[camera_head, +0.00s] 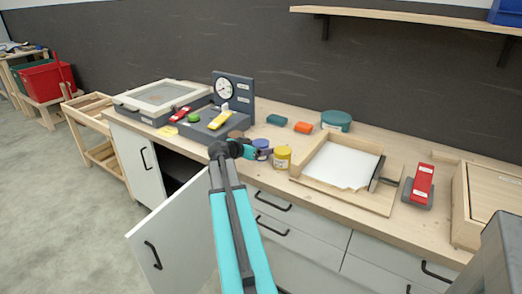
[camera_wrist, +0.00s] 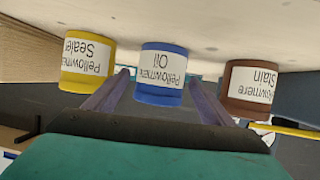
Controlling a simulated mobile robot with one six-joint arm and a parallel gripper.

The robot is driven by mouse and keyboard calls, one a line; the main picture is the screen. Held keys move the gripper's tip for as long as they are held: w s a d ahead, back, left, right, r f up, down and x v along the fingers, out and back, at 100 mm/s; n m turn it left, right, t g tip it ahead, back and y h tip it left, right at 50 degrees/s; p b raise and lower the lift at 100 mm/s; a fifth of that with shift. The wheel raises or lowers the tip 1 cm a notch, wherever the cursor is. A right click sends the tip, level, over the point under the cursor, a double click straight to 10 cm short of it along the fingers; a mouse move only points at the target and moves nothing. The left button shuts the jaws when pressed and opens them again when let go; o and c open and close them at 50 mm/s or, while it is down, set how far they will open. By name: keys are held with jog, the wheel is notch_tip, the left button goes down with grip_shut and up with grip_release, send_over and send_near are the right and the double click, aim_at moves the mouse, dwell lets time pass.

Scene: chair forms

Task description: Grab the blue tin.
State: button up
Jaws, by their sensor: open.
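The blue tin (camera_wrist: 161,92) has a white label that reads upside down as "Pellowmere Oil" in the wrist view. It stands in the middle of that view, between my two purple fingers, which reach along either side of it. I cannot tell whether a finger touches it. In the head view the blue tin (camera_head: 261,144) is at the counter's front edge, partly hidden by my gripper (camera_head: 257,153). My gripper is open, with nothing gripped.
A yellow sealer tin (camera_wrist: 87,62) and a brown stain tin (camera_wrist: 248,88) stand close on either side. The counter (camera_head: 385,140) also holds a dial gauge (camera_head: 224,88), a tray with a white sheet (camera_head: 340,165) and a red block (camera_head: 422,183). A cabinet door (camera_head: 175,240) hangs open below.

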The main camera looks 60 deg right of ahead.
aim_at(266, 141)
jog(key=shift+p+x, duration=0.5)
jog(key=shift+x, duration=1.8)
jog(key=shift+a+f, duration=0.1)
jog(key=shift+f, duration=0.05)
jog(key=c, duration=1.3)
jog(key=shift+r+b, duration=0.35)
jog(key=shift+r, duration=1.1)
jog(key=s+a, duration=0.1)
jog(key=a, duration=0.4)
jog(key=s+a+r+b, duration=0.1)
jog(key=a, duration=0.4)
jog(key=s+a+r+b, duration=0.1)
jog(key=a, duration=0.4)
jog(key=shift+s+a, duration=0.15)
jog(key=shift+a, duration=0.2)
